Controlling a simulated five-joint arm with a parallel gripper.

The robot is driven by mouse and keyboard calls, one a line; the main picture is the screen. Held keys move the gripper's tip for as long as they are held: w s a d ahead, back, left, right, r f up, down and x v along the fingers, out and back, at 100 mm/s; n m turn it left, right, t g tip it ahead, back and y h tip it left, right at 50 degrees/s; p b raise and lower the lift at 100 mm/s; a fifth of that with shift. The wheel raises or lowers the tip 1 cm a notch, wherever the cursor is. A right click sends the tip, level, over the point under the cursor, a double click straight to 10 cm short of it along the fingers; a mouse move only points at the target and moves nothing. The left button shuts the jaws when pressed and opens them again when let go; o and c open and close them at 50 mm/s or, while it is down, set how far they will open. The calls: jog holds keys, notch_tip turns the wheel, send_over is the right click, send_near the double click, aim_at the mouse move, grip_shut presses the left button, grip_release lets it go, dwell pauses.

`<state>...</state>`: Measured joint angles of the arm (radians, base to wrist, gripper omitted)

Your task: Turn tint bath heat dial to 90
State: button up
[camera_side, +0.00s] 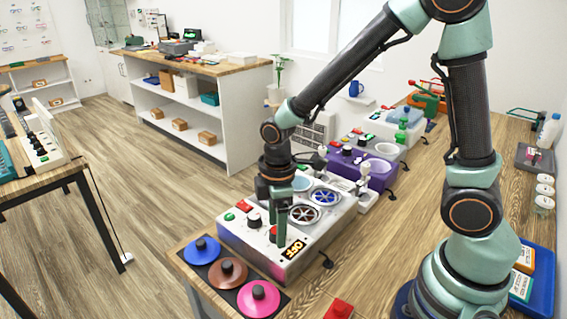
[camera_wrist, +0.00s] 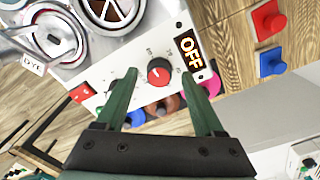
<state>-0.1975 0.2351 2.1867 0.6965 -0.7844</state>
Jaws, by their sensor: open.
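The tint bath (camera_side: 235,238) is a white and purple box on the wooden bench in the side view. Two round wells with spoked inserts and a black OFF display (camera_side: 296,248) are on its top. Its red heat dial (camera_wrist: 158,72) shows in the wrist view, with small numbers around it that are too blurred to read surely. The dial has a white pointer mark whose exact setting I cannot tell. My gripper (camera_wrist: 160,75) is open, its green fingers on either side of the dial, apparently not touching it. In the side view my gripper (camera_side: 276,225) partly hides the dial.
A black knob (camera_side: 254,220) and a red switch (camera_side: 244,206) sit left of the dial. Blue (camera_side: 202,249), brown (camera_side: 228,273) and pink (camera_side: 259,298) knobbed lids lie in front of the bath. A purple machine (camera_side: 345,168) stands behind. A red block (camera_side: 339,309) lies at the near right.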

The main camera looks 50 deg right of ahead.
jog(key=shift+f, duration=0.3)
grip_shut()
